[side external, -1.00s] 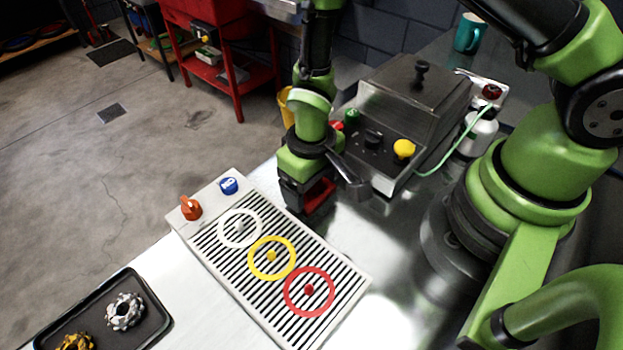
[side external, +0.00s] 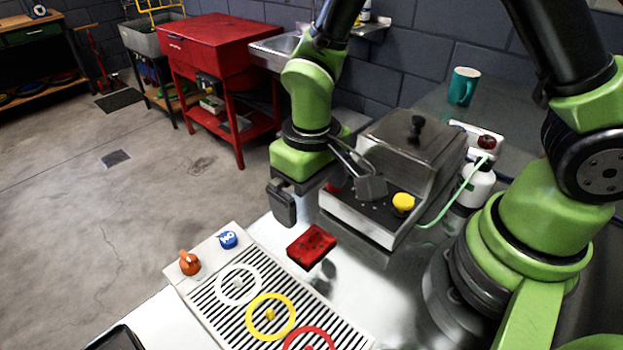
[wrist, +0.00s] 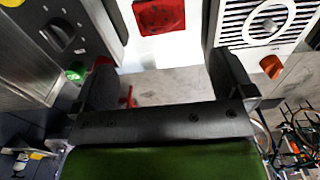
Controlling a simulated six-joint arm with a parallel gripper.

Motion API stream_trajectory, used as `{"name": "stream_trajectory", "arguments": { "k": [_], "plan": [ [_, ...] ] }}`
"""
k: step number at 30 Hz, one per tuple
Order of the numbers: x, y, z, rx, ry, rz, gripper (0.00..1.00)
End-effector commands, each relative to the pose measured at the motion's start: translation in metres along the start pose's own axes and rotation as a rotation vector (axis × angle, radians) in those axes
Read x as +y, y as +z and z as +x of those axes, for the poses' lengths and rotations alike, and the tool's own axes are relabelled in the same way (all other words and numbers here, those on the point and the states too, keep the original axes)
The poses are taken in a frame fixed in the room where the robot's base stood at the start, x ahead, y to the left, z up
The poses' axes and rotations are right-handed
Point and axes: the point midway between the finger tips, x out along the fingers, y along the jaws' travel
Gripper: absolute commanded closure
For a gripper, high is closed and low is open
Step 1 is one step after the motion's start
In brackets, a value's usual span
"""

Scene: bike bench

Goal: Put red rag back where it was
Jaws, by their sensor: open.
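The red rag (side external: 312,245) is a folded block lying on the metal bench, between the slatted tray and the steel box with knobs. In the wrist view the red rag (wrist: 159,16) shows at the top, ahead of the fingers and apart from them. My gripper (side external: 306,203) is raised above and behind the rag in the side view. In the wrist view my gripper (wrist: 165,85) has its two black fingers wide apart with nothing between them.
The slatted tray (side external: 215,303) with white, yellow and red rings stands left of the rag. The steel box (side external: 345,217) with a yellow button (side external: 403,202) stands to the right. A teal mug (side external: 464,86) is at the back. Bare bench surrounds the rag.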

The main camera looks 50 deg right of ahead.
Motion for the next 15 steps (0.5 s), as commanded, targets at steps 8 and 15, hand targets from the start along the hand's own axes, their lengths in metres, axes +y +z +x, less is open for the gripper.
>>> {"name": "stream_trajectory", "arguments": {
  "k": [8,15],
  "plan": [
    [0.000,0.000,-0.019,0.000,0.000,0.000,0.00],
    [0.011,0.000,-0.058,0.074,-0.041,0.054,0.00]
  ]
}}
